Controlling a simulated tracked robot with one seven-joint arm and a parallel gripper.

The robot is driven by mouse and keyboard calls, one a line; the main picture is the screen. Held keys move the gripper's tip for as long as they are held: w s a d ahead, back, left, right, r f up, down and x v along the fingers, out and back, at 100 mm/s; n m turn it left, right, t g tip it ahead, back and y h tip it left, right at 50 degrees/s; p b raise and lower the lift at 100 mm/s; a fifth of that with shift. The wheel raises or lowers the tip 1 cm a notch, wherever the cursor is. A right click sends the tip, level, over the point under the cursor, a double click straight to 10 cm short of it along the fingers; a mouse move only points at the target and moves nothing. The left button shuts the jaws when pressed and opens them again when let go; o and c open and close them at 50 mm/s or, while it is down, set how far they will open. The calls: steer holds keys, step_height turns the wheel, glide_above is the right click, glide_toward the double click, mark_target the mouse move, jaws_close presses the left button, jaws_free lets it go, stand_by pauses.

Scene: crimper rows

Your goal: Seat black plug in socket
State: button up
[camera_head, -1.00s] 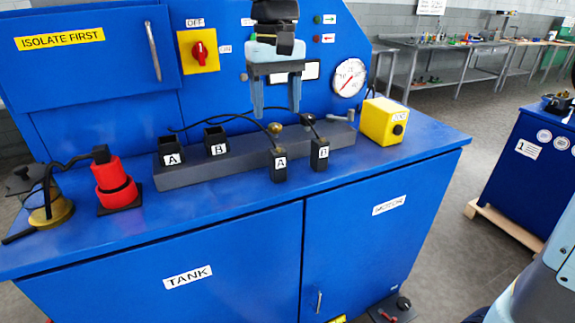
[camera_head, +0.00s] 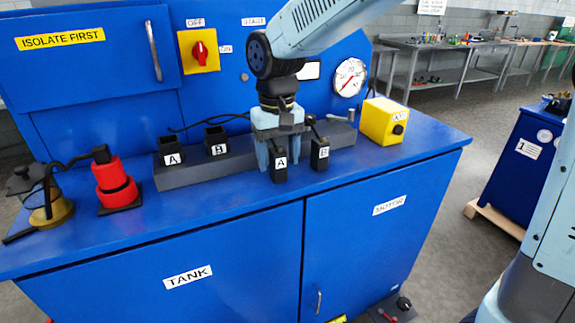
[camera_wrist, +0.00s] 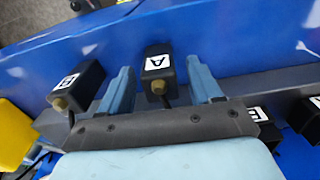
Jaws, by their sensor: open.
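The black plug marked A (camera_head: 280,164) hangs at the front of the grey block (camera_head: 186,180), right of its middle. The black plug marked B (camera_head: 319,154) is just to its right. My gripper (camera_head: 281,158) is open, with one finger on each side of plug A. In the wrist view, plug A (camera_wrist: 157,72) is between the fingers, with a gap on both sides. Plug B (camera_wrist: 75,88) is outside the left finger. The black sockets marked A (camera_head: 171,150) and B (camera_head: 215,140) stand open-topped at the left of the block.
A red cylinder (camera_head: 115,183) and a brass-based lamp-like item (camera_head: 50,212) stand on the left of the blue bench (camera_head: 230,197). A yellow box (camera_head: 382,121) stands at the right. Black cables run behind the plugs. The bench's front strip is clear.

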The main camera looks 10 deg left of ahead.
steer(key=shift+f, duration=0.75)
steer(key=shift+r, duration=0.1)
steer(key=c, duration=1.2)
